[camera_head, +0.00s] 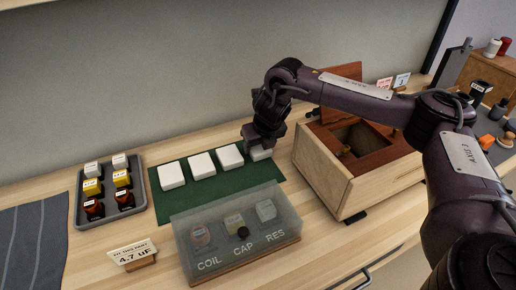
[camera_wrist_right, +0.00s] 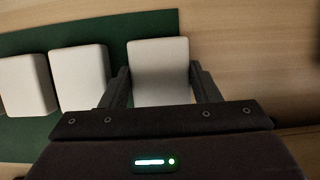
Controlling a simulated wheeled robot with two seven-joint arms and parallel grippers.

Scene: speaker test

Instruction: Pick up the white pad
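Several white pads stand in a row along the green mat (camera_head: 215,197). The rightmost white pad (camera_head: 262,154) is partly hidden under my right gripper (camera_head: 259,146) in the head view. In the right wrist view this pad (camera_wrist_right: 160,72) lies between the two fingers of my right gripper (camera_wrist_right: 160,88), one finger close along each side. I cannot tell whether the fingers press on it. It appears level with the row, with no clear lift. The other pads (camera_head: 202,166) are to its left. My left gripper is not in view.
A wooden box (camera_head: 330,177) with an open red-brown lid stands just right of the gripper. A clear-lidded case (camera_head: 238,233) marked COIL, CAP and RES is in front of the mat. A grey tray (camera_head: 138,175) with small labelled parts and a 4.7 uF card (camera_head: 132,252) are at left.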

